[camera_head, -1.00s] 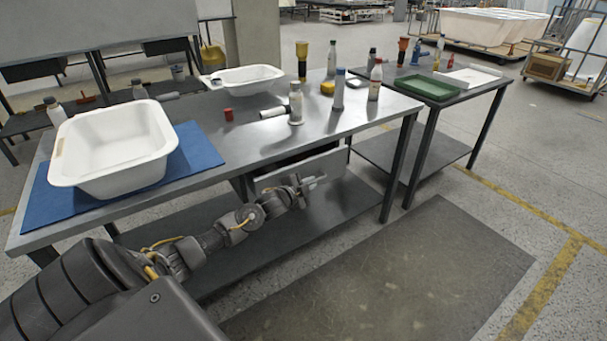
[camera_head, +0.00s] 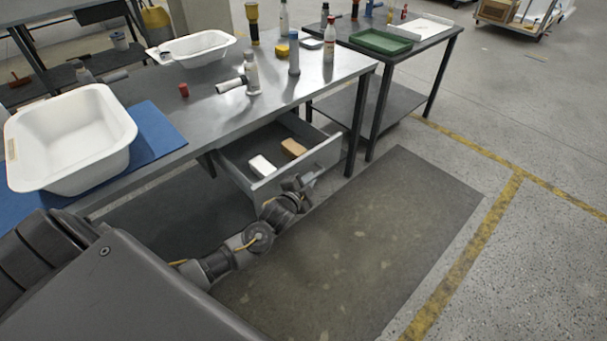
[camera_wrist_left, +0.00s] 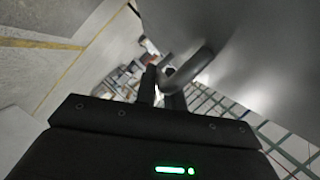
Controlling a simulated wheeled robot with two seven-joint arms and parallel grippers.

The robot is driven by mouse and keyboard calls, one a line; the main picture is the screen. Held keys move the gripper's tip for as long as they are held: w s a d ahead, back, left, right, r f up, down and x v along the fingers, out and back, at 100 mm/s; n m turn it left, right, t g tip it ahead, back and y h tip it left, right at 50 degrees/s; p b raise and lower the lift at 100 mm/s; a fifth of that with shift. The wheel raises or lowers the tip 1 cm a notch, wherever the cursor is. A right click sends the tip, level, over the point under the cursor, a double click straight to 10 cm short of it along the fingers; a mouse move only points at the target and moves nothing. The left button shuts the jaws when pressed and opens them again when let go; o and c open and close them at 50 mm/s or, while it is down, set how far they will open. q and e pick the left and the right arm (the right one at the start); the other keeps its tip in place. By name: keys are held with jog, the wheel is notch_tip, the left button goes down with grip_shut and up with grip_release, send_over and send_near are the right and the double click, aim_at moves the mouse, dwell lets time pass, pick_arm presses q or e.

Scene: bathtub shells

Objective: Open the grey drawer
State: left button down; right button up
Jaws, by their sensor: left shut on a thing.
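The grey drawer (camera_head: 300,166) under the metal worktable is pulled well out in the head view. A white block (camera_head: 262,166) and a brown block (camera_head: 293,148) lie inside it. My left gripper (camera_head: 308,180) is at the outside of the drawer front. In the left wrist view my left gripper's fingers (camera_wrist_left: 161,90) are shut on the curved drawer handle (camera_wrist_left: 188,72), with the grey drawer front beside it. My right gripper is not in view.
The worktable (camera_head: 205,115) holds a white tub shell (camera_head: 70,140) on a blue mat (camera_head: 158,135), a smaller white shell (camera_head: 195,48) and several bottles. A second table with a green tray (camera_head: 381,41) stands at the right. A dark floor mat (camera_head: 370,240) is clear.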

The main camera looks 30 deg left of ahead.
pick_arm(q)
jog(key=shift+d, duration=0.1)
jog(key=c, duration=1.5)
grip_release()
jog(key=v, duration=1)
jog(key=shift+s, duration=0.4)
